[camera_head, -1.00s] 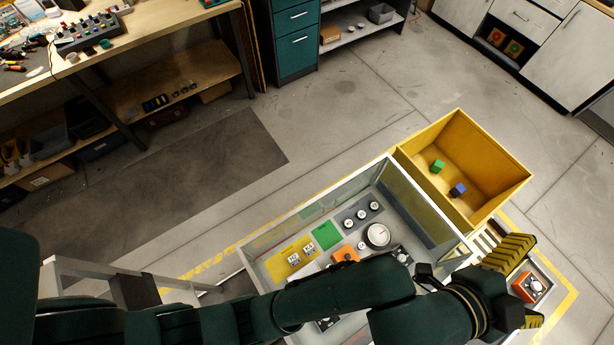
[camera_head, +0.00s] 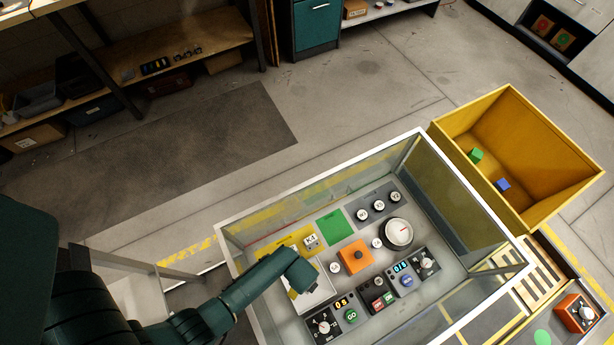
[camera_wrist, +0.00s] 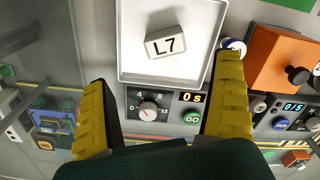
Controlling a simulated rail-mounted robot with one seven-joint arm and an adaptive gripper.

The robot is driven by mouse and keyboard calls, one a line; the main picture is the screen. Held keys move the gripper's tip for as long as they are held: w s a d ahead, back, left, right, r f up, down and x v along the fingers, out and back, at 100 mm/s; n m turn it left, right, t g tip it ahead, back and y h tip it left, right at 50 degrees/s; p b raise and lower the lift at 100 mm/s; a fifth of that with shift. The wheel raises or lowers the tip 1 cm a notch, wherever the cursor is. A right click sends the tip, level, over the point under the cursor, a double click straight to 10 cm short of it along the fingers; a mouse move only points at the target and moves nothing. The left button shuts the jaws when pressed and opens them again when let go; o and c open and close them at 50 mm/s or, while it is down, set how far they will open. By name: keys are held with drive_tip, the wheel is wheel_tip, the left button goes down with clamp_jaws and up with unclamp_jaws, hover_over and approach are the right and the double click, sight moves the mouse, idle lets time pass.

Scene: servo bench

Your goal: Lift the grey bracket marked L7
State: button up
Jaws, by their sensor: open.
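The grey bracket marked L7 (camera_wrist: 165,42) lies in a shallow white tray (camera_wrist: 190,75) in the wrist view. My gripper (camera_wrist: 164,76) is open and empty, its yellow fingers apart on either side of the view. The bracket appears beyond the fingertips, between their lines and apart from both. In the head view my arm reaches over the glass-walled bench, with my gripper (camera_head: 294,290) over the white tray (camera_head: 318,294); the L7 bracket is hidden there.
An orange box with a knob (camera_head: 355,256) sits right of the tray. A dial panel (camera_head: 323,325) and a GO button (camera_head: 350,316) are in front. Another pale block (camera_head: 311,240) stands on the yellow mat. Glass walls with a white rim (camera_head: 470,200) enclose the bench.

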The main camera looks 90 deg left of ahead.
wheel_tip(320, 180, down, 8)
drive_tip(key=b, duration=0.3)
drive_tip(key=shift+r+b, duration=0.15)
drive_tip(key=shift+b, duration=0.15)
drive_tip(key=f+b, duration=0.2)
drive_tip(key=f, duration=0.1)
drive_tip(key=f+b, duration=0.1)
drive_tip(key=f, duration=0.1)
drive_tip(key=shift+w+a+b, duration=0.25)
drive_tip(key=shift+w+b, duration=0.1)
drive_tip(key=shift+r, duration=0.2)
drive_tip(key=c, duration=1.3)
